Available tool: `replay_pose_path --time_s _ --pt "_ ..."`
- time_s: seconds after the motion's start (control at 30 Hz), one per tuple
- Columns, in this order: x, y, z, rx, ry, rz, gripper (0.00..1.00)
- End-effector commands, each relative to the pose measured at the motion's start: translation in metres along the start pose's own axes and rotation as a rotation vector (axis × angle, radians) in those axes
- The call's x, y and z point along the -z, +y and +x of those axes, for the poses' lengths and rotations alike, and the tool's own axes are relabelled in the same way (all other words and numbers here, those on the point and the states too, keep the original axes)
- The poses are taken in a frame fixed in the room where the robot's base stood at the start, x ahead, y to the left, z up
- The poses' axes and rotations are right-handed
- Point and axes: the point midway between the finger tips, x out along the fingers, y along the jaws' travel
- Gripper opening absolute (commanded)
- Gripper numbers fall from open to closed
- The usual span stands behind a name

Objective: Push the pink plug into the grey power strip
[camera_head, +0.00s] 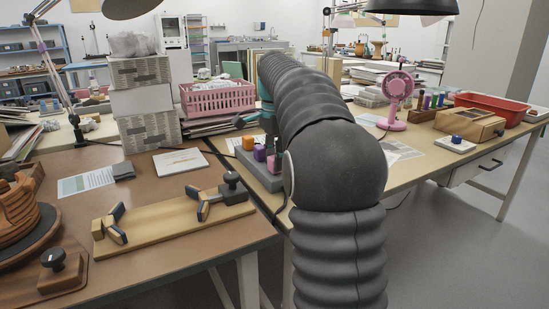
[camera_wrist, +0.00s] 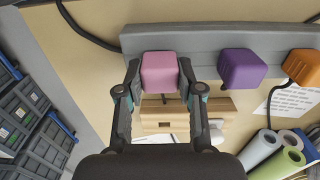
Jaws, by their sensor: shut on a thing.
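The pink plug (camera_wrist: 159,77) is between the two fingers of my gripper (camera_wrist: 159,68) in the wrist view, with a finger against each side. It is at the left part of the grey power strip (camera_wrist: 205,38). I cannot tell whether it is fully seated or a little above its socket. In the head view the strip (camera_head: 262,179) lies near the table edge, and a bit of the pink plug (camera_head: 272,163) shows beside my arm. My arm hides most of my gripper there.
A purple plug (camera_wrist: 242,70) and an orange plug (camera_wrist: 302,66) stand on the strip to the right in the wrist view. A dark cable (camera_wrist: 85,28) leaves the strip's left end. A wooden box (camera_wrist: 180,115) and rolled tubes (camera_wrist: 275,155) are close by.

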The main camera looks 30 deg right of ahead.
Motion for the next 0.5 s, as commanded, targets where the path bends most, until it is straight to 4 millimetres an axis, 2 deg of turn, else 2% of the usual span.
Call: replay_pose_path --time_s 0.23,0.27,0.3,0.37,0.5 --pt "0.0000 0.0000 0.0010 -0.001 0.000 0.000 0.03" --pt "0.0000 0.0000 0.0010 -0.001 0.000 0.000 0.41" --pt "0.0000 0.0000 0.0009 -0.001 0.000 0.000 0.52" --pt "0.0000 0.0000 0.0008 -0.001 0.000 0.000 0.66" --pt "0.0000 0.0000 0.0007 0.000 0.000 0.000 0.66"
